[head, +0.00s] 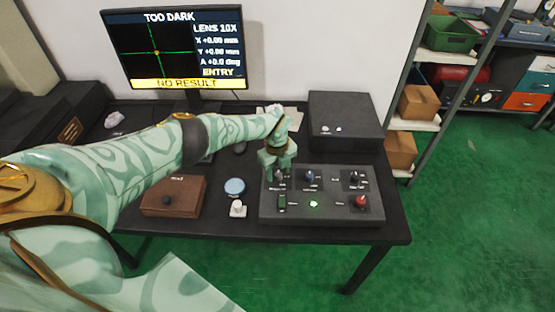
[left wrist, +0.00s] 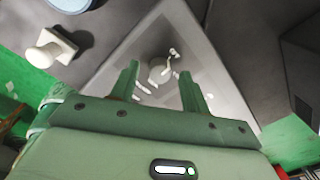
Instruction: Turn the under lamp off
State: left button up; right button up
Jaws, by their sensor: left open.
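A grey control panel (head: 335,212) lies on the black table. It bears a blue knob (head: 310,177), a black knob (head: 356,180), a green switch (head: 282,202), a lit green light (head: 313,204) and a red knob (head: 361,201). Its labels are too small to read, so I cannot tell which control is the under lamp's. My left gripper (head: 279,166) is over the panel's upper left corner and partly hides a knob there. In the left wrist view, my open left gripper (left wrist: 160,82) has a pale round knob (left wrist: 158,71) between its fingers, apart from them. My right gripper is not in view.
The monitor (head: 175,45) reads "TOO DARK" and "NO RESULT". A black box (head: 345,120) stands behind the panel. A brown box (head: 174,196), a blue round dish (head: 235,187) and a white knobbed piece (head: 237,208) lie left of it. A shelf rack (head: 432,90) stands to the right.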

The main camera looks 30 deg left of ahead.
aim_at(276, 174)
pick_arm(q)
notch_tip(276, 174, up, 16)
jog(key=p, duration=0.6)
jog(key=shift+s+a, duration=0.15)
jog(key=shift+s, duration=0.05)
dwell(1.5)
